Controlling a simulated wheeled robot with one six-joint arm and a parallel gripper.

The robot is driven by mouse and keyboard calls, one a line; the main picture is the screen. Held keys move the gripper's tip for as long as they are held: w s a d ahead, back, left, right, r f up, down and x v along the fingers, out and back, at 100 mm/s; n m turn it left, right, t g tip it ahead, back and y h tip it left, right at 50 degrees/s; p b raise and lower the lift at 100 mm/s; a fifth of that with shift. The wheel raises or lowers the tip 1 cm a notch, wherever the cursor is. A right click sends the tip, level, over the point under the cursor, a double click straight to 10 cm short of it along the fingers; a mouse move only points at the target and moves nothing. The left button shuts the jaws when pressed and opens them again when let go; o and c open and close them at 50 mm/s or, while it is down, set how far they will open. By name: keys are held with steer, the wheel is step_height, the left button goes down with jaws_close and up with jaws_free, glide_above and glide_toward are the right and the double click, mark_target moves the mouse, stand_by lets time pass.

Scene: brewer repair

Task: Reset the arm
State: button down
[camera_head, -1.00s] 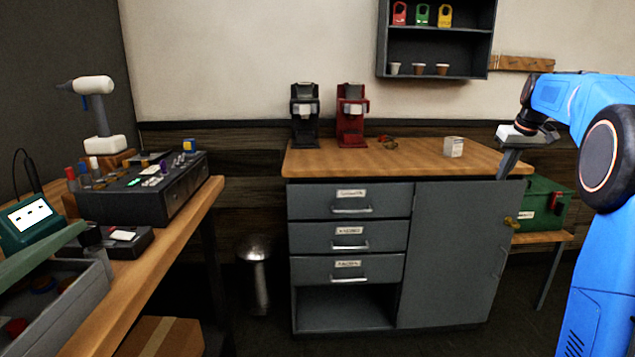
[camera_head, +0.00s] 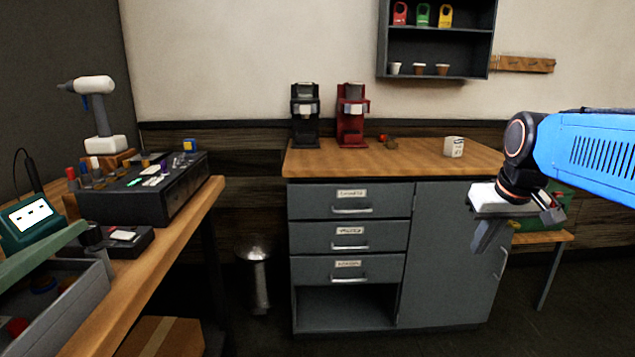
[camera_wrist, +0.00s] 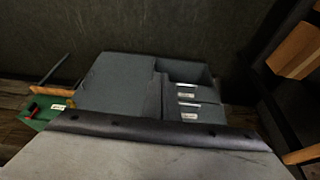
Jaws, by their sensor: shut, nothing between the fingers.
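My gripper (camera_head: 482,240) hangs at the right in the head view, at the end of my blue arm. Its fingers are shut with nothing between them. It points down in front of the right door of the grey cabinet (camera_head: 455,275), below the level of the wooden top. In the wrist view the gripper body fills the lower part and hides much of the cabinet (camera_wrist: 118,80); the fingertips cannot be made out there.
A green case (camera_head: 555,205) sits on a low bench at the right. A cluttered workbench (camera_head: 190,225) stands at the left.

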steer(key=s+a+f, duration=0.2)
steer(key=s+f, duration=0.5)
steer(key=s, duration=0.2)
steer(key=s+a+f, duration=0.3)
steer(key=s+f, duration=0.4)
steer(key=s, duration=0.2)
steer(key=shift+s, duration=0.15)
